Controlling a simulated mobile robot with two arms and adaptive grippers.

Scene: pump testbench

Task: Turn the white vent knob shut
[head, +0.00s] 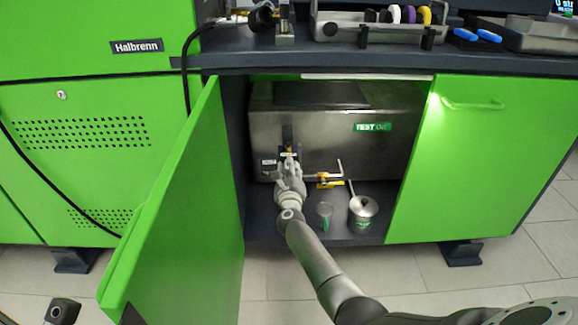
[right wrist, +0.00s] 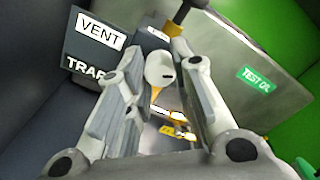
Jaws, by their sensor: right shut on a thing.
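The white vent knob (right wrist: 158,68) shows in the right wrist view as a pale round cap with a small dark mark, between the fingers of my right gripper (right wrist: 160,88). The gripper is shut on the knob. A dark panel with VENT and TRAP labels (right wrist: 97,36) is beside it. In the head view, my right gripper (head: 289,170) reaches into the open cabinet at the front of the steel TEST OIL tank (head: 325,140), and its fingers hide the knob there.
The open green door (head: 180,210) stands left of my right arm. The worktop edge (head: 390,61) is above. A closed green door (head: 480,150) is at right.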

